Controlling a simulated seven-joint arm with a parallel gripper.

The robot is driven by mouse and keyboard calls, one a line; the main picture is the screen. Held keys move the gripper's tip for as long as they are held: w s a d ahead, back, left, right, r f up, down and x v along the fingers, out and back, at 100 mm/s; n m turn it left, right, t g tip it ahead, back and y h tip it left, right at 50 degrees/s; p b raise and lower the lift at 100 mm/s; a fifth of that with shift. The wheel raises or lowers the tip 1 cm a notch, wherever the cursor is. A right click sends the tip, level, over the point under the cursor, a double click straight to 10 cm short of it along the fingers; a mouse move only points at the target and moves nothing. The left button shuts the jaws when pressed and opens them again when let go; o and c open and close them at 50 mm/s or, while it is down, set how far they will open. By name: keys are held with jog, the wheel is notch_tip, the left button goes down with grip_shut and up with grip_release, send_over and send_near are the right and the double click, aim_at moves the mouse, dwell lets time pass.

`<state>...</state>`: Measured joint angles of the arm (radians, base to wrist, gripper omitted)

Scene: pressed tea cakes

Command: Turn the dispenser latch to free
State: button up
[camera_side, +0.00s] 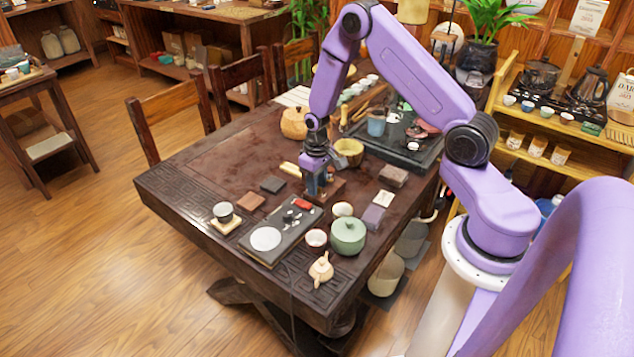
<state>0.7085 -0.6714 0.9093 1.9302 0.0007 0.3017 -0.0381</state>
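A dark rectangular board (266,220), which looks like the dispenser, lies near the front edge of the table. A white disc (265,239) sits on its near left part. A small black knob (290,215) and a red piece (302,204) sit at its far right part; I cannot tell which is the latch or how it is turned. My gripper (315,193) points down just behind the red piece, close to the board's far end. Its fingers are small and dark here, so I cannot tell whether they are open or touching anything.
A green lidded pot (348,236), a red-rimmed cup (316,239) and a small cream teapot (321,270) stand right of the board. A yellow bowl (348,152) and tea tray (400,152) are behind.

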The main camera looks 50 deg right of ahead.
grip_shut()
jog(key=shift+m, duration=0.4)
jog(key=m, duration=0.8)
jog(key=shift+m, duration=0.3)
jog(key=m, duration=0.4)
jog(key=shift+m, duration=2.2)
grip_release()
